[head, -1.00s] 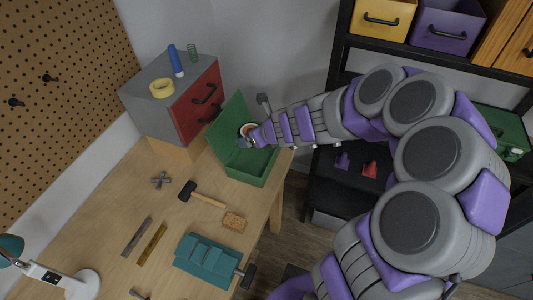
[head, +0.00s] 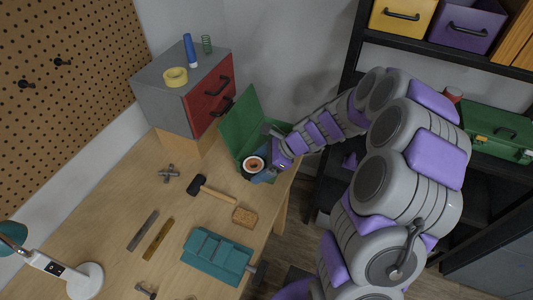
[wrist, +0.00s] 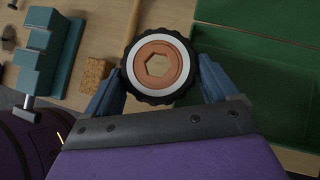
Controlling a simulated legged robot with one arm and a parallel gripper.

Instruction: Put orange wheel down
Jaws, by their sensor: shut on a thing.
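The orange wheel (wrist: 158,67) has a black tyre, a white ring and an orange hub with a hexagonal hole. It also shows in the head view (head: 253,164), in front of the open green box. My gripper (wrist: 158,85) is shut on the wheel, with one blue finger on each side of the tyre. In the head view my gripper (head: 266,172) is over the right end of the workbench (head: 130,215). The wheel appears raised above the bench; the exact gap cannot be told.
The green box (head: 240,128) stands open behind my gripper. A hammer (head: 218,195), a cork block (head: 244,217) and a teal vise (head: 217,255) lie nearer the front. A grey and red drawer cabinet (head: 205,95) stands at the back. Bare bench lies left of the hammer.

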